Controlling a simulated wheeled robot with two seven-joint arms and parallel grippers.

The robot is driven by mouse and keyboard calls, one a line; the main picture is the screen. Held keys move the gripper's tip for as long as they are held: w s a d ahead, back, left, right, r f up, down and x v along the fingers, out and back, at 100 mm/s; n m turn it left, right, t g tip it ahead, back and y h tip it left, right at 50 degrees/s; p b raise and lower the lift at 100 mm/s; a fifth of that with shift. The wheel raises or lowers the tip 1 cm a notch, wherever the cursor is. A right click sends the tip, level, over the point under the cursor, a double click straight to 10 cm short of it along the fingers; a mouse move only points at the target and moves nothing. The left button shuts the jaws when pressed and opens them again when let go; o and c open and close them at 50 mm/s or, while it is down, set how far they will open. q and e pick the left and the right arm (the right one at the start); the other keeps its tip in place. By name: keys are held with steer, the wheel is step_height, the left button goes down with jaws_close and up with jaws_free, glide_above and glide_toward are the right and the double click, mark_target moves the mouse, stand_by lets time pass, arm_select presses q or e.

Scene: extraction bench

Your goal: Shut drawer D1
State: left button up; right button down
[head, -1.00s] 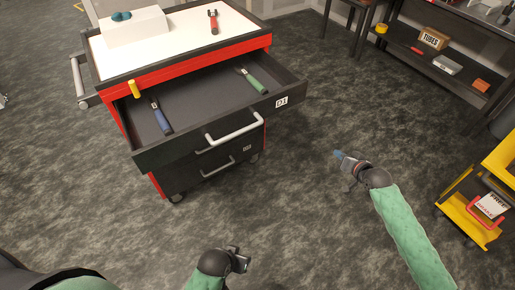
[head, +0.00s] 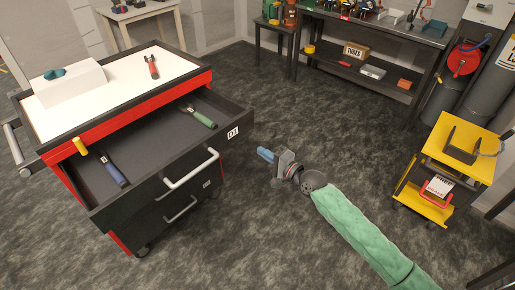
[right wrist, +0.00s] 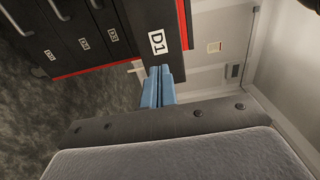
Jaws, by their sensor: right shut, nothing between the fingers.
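Drawer D1 (head: 150,190) is the top drawer of a red and black tool cart (head: 75,135), and it stands pulled out. A blue-handled tool (head: 112,170), a green-handled tool (head: 199,117) and a yellow item (head: 80,146) show at it. Its front has a pale bar handle (head: 192,172) and a D1 label (head: 233,133). The label also shows in the right wrist view (right wrist: 157,42). My right gripper (head: 265,154) is shut and empty, its blue fingertips pointing toward the drawer front's right end, seemingly apart from it. My left gripper is not in view.
The cart's white top holds a white box (head: 70,83) and a red-handled tool (head: 152,66). A yellow trolley (head: 462,150) stands at the right. A dark shelf bench (head: 375,50) is at the back.

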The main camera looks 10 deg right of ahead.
steer(key=p, duration=0.2)
glide_toward(232, 133)
steer(key=x, duration=0.5)
steer(key=shift+w+r, duration=0.15)
steer(key=shift+w, duration=0.05)
steer(key=shift+w+a, duration=0.45)
steer(key=shift+w, duration=0.1)
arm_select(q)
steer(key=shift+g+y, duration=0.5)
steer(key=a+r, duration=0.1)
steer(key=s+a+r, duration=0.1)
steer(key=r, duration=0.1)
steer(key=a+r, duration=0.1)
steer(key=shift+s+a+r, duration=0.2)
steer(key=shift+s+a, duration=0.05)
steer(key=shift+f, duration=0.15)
